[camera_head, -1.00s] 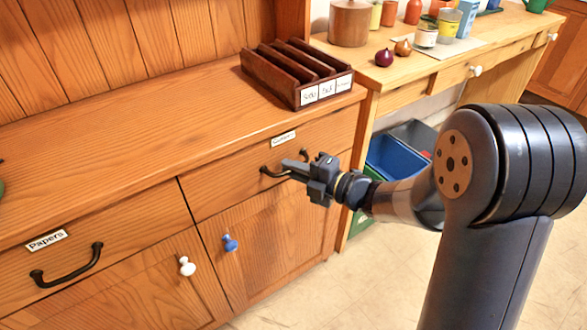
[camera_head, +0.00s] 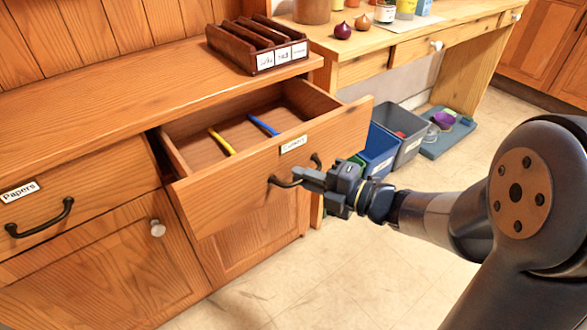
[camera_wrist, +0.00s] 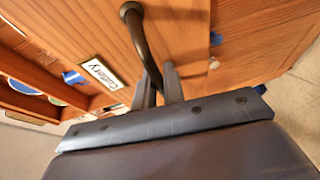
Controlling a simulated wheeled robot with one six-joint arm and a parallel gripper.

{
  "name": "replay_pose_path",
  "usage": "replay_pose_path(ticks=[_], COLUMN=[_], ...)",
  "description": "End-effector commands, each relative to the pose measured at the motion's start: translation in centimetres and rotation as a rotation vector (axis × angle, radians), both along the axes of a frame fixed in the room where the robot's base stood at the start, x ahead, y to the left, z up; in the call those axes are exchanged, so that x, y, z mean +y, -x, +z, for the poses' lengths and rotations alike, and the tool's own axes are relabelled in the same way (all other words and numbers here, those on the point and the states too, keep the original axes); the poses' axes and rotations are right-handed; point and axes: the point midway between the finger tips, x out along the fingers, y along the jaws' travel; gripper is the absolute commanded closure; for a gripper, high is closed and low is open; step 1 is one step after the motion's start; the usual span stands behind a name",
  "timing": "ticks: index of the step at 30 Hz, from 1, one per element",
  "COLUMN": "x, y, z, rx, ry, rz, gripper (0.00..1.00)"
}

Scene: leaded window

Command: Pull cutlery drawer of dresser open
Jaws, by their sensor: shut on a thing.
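The wooden dresser (camera_head: 90,95) fills the left of the head view. Its cutlery drawer (camera_head: 230,200) stands pulled well out, and its inside shows a yellow-handled piece (camera_head: 222,142) and a blue-handled piece (camera_head: 263,125). A white label (camera_head: 293,144) is on the drawer front; in the wrist view the label (camera_wrist: 103,73) reads "Cutlery". My gripper (camera_head: 305,180) is at the drawer's dark curved handle (camera_head: 284,183). In the wrist view my gripper (camera_wrist: 160,88) has its fingers shut on the handle (camera_wrist: 143,45).
The papers drawer (camera_head: 75,210) to the left is shut. A dark wooden divided box (camera_head: 258,43) stands on the dresser top. A worktable (camera_head: 400,40) stands to the right, with blue (camera_head: 378,150) and grey (camera_head: 408,135) bins under it. The floor (camera_head: 330,265) in front is clear.

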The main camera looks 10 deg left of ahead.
Motion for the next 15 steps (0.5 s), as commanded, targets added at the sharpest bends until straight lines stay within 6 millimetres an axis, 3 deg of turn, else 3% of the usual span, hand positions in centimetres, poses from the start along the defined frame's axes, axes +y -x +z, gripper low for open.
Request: replay_pose_path(ticks=[6,15], x=[-1.9,-2.5], y=[1.6,2.2], z=[-0.1,-0.1], rx=[0.001,0.002], ry=[0.001,0.001], rz=[-0.001,0.002], gripper=[1.00,1.00])
